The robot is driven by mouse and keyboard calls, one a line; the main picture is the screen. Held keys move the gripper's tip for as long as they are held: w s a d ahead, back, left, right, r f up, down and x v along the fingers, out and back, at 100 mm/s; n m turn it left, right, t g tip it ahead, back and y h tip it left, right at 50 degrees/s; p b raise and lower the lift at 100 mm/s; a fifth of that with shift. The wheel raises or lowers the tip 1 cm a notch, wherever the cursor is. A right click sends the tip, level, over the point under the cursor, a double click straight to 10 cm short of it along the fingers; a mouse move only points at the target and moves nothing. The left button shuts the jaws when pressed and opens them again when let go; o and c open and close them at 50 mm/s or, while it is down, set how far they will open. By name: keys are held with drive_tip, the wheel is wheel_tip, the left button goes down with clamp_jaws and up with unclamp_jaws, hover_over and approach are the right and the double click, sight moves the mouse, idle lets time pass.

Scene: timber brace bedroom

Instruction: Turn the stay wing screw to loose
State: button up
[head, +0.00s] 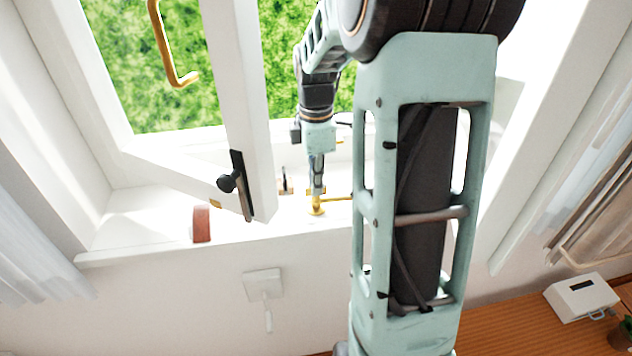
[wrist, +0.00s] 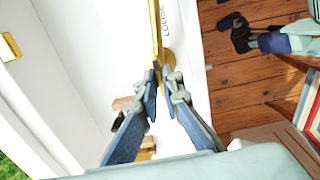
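The brass stay (head: 336,199) lies along the window sill, with its brass base (head: 317,209) under my gripper (head: 317,190). In the wrist view the brass bar (wrist: 156,30) runs down from the top edge to the tips of my gripper (wrist: 160,76). The word "LOOSE" is printed on the white surface beside the bar. The two fingertips are close together with a narrow gap, and brass shows at the tips. The wing screw itself is not clearly distinguishable. I cannot tell whether the fingers press on it or only stand around it.
The open window sash (head: 240,110) with a black handle (head: 230,182) stands left of my arm. A reddish object (head: 202,224) sits on the sill (head: 150,235) to the left. A white box (head: 584,297) is on the wooden surface at lower right.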

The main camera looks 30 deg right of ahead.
drive_tip(key=o, duration=0.4)
drive_tip(key=shift+c, duration=0.2)
wheel_tip(320, 180, up, 12)
drive_tip(key=shift+f, duration=0.1)
idle(0.5)
